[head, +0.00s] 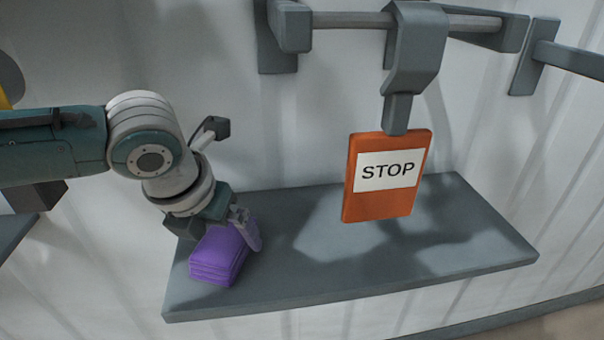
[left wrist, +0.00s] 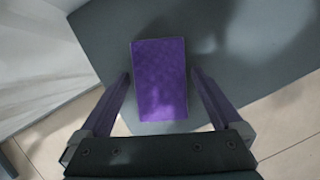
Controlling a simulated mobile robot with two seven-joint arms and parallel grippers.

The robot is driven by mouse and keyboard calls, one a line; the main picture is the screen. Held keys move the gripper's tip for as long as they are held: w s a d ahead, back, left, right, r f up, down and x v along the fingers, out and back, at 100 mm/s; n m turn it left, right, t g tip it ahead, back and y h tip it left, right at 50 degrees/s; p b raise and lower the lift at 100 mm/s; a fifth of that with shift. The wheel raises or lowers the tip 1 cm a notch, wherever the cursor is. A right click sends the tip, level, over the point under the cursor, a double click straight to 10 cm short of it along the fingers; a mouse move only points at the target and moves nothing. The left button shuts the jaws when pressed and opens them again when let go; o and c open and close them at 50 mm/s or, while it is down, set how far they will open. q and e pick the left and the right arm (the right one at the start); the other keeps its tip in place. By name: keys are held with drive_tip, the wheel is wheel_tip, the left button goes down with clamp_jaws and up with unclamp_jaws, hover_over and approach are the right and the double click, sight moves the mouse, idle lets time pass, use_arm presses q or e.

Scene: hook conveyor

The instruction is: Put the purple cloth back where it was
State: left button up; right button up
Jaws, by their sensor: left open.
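The purple cloth (head: 218,258) is a folded stack lying on the left end of the grey shelf (head: 400,265). In the left wrist view the cloth (left wrist: 160,80) lies flat between the two fingers, with a visible gap on each side. My left gripper (head: 228,232) is right at the cloth from above, pointing down, and is open. Its two fingers also show in the left wrist view (left wrist: 163,92). The near finger covers part of the cloth's right side in the head view. My right gripper is not in view.
An orange STOP sign (head: 372,205) hangs from a grey hook (head: 413,60) on a rail (head: 360,19) above the shelf's middle. The shelf is clear right of the cloth. A corrugated pale wall (head: 300,120) stands behind it.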

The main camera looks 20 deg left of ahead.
use_arm(q)
drive_tip(key=shift+s+r, duration=0.1)
drive_tip(key=shift+r, duration=0.4)
drive_tip(key=a+p+v, duration=0.1)
drive_tip(key=p+v, duration=0.2)
drive_tip(key=v, duration=0.7)
drive_tip(key=s+d+f+n+h, duration=0.1)
drive_tip(key=s+d+n, duration=0.2)
drive_tip(key=d+n, duration=0.3)
drive_tip(key=s+d+n+h, duration=0.2)
drive_tip(key=s+d+n, duration=0.2)
drive_tip(key=d+n, duration=0.15)
drive_tip(key=s+a+f+n+y, duration=0.1)
drive_tip(key=s+n, duration=0.4)
drive_tip(key=n, duration=0.5)
drive_tip(key=s+a+f+n+g+y, duration=0.1)
drive_tip(key=s+a+n, duration=0.3)
drive_tip(key=n, duration=0.6)
drive_tip(key=shift+s+n, duration=0.35)
drive_tip(key=shift+s, duration=0.2)
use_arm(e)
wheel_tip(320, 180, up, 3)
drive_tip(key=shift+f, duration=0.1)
